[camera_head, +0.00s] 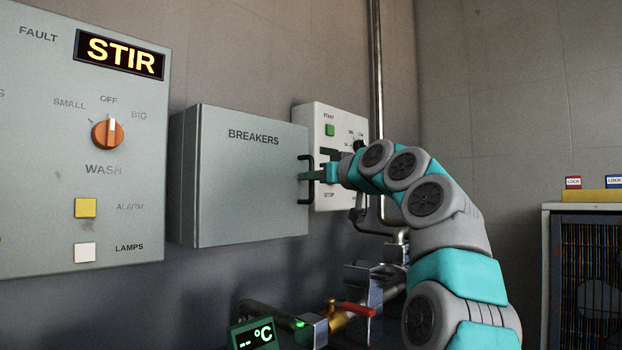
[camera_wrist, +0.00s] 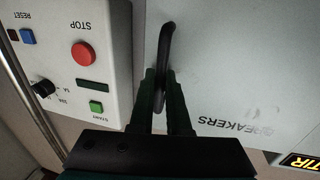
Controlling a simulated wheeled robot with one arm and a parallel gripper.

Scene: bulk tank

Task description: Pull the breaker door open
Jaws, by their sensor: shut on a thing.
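The breaker box is grey, with a door (camera_head: 250,185) marked BREAKERS, on the wall in the middle of the head view. The door also fills the right of the wrist view (camera_wrist: 235,60), upside down. Its front looks flush with the box, with no gap that I can see. A black bar handle (camera_head: 304,193) stands upright at the door's right edge. My gripper (camera_head: 312,175) reaches it from the right. In the wrist view my two fingers (camera_wrist: 167,90) lie on either side of the handle (camera_wrist: 165,45) and are shut on it. The box's inside is hidden.
A control box (camera_head: 328,125) with START and STOP buttons is close behind my gripper. A large panel (camera_head: 50,200) with a STIR display stands left of the breaker box. Pipes and a red-handled valve (camera_head: 357,309) are below. A cabinet (camera_head: 550,270) stands at the right.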

